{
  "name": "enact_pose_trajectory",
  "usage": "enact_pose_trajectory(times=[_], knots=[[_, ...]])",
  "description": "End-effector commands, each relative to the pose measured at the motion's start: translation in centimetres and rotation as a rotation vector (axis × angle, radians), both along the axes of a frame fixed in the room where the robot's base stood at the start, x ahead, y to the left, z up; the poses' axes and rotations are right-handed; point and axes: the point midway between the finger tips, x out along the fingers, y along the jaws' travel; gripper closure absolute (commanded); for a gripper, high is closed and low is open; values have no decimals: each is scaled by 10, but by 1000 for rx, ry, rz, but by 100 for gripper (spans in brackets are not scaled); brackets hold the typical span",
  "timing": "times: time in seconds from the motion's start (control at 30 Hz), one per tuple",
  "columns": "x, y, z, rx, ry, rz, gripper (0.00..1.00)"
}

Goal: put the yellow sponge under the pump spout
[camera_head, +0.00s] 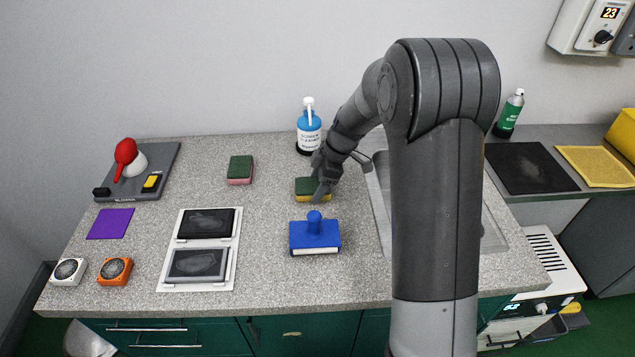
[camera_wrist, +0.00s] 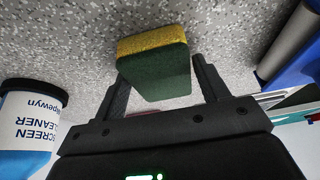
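The yellow sponge (camera_head: 308,189), with a dark green scouring side, lies on the speckled counter in the head view. It also shows in the wrist view (camera_wrist: 155,68), between the two fingers. My gripper (camera_head: 321,187) is at the sponge; in the wrist view its fingers (camera_wrist: 160,85) are spread on either side of it. A gap shows beside the right finger; whether the left finger touches is hard to tell. The blue pump bottle (camera_head: 309,130), with a white pump head (camera_head: 308,102), stands behind the sponge near the wall; its label shows in the wrist view (camera_wrist: 28,125).
A blue stamp-like block (camera_head: 314,235) sits in front of the sponge. A pink and green sponge (camera_head: 240,170) lies to the left. A sink (camera_head: 490,235) is to the right, partly behind my arm. Counter between the two sponges is clear.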

Motion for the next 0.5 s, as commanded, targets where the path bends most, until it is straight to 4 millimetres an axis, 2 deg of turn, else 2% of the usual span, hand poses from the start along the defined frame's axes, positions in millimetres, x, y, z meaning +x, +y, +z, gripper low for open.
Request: enact_pose_trajectory(times=[0.13, 0.37, 0.5], knots=[[0, 0, 0, 0, 0, 0, 20], [0, 0, 1, 0, 0, 0, 20], [1, -3, 10, 0, -3, -1, 20]])
